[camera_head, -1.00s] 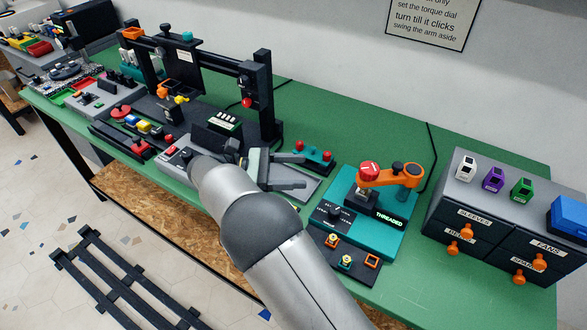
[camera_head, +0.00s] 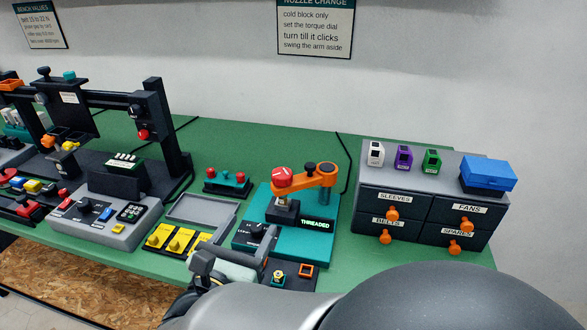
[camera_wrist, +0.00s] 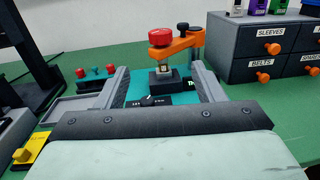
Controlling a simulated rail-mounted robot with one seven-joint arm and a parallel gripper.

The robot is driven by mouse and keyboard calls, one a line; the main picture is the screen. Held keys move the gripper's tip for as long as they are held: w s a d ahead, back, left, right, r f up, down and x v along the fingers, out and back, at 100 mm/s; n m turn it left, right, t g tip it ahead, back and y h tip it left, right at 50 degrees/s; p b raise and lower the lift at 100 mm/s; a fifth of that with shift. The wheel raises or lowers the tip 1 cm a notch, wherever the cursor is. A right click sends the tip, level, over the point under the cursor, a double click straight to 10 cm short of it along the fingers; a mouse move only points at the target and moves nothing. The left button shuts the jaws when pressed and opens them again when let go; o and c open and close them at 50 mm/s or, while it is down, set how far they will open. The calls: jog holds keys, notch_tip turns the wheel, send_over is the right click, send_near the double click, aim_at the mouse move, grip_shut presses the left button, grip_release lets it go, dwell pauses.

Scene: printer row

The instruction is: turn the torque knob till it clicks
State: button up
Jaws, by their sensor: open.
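The red knob (camera_head: 282,177) sits on top of the orange swing arm (camera_head: 318,178), over a dark block (camera_head: 282,210) on the teal station (camera_head: 308,240). The station's lit display (camera_head: 317,224) reads "THREADED". A black dial (camera_head: 257,229) with a scale is at the station's left front; it also shows in the wrist view (camera_wrist: 153,101). My gripper (camera_wrist: 160,70) is open and empty, low in front of the station. In the wrist view, the red knob (camera_wrist: 161,37) and swing arm (camera_wrist: 183,44) lie beyond and above the fingertips, apart from them.
A grey drawer cabinet (camera_head: 358,208) with orange knobs stands at right, with several small holders and a blue box (camera_head: 488,174) on top. An empty grey tray (camera_head: 203,206) and a red-buttoned teal block (camera_head: 226,182) lie left of the station. A grey control panel stands further left.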

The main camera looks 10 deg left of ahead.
aim_at(278, 182)
jog(key=w, duration=0.5)
jog(key=w+d, duration=0.1)
jog(key=w, duration=1.1)
jog(key=shift+w+d, duration=0.15)
jog(key=shift+d, duration=0.2)
jog(key=c, duration=1)
